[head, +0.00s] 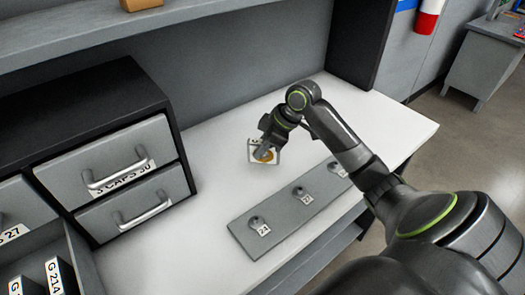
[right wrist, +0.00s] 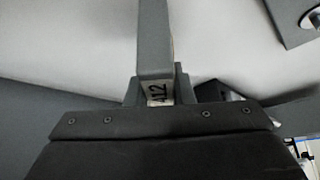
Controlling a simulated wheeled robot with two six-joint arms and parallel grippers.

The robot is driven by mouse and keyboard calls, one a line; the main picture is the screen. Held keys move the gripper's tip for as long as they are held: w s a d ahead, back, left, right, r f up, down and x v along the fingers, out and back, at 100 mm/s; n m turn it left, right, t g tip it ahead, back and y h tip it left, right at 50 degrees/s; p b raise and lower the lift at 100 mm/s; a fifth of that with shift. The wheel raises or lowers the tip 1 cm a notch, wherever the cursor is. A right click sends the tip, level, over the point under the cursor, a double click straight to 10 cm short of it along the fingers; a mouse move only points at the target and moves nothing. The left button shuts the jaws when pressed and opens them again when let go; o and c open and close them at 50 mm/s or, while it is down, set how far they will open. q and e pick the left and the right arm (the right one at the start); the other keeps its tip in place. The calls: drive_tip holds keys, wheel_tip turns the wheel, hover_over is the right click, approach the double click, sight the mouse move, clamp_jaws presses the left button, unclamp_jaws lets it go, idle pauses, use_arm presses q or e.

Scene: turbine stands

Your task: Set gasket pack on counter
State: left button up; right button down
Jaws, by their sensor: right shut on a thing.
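I cannot tell whether the pack touches the counter. In the right wrist view, a grey finger hides most of what is held. A pale label (right wrist: 157,94) there seems to read 412. My left gripper is not in view.
A grey strip (head: 278,226) with several labelled knobs lies along the counter's front. A dark drawer cabinet (head: 125,175) stands at the left, and a shelf (head: 130,38) runs above. The counter between cabinet and strip is clear.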

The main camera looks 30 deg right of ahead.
drive_tip(key=shift+f, duration=1.25)
drive_tip(key=shift+f, duration=0.15)
drive_tip(key=c, duration=1.3)
unclamp_jaws()
drive_tip(key=shift+o, duration=0.2)
drive_tip(key=b+v, duration=0.1)
drive_tip(key=v, duration=1.1)
drive_tip(key=shift+r, duration=0.25)
drive_tip(key=shift+w, duration=0.1)
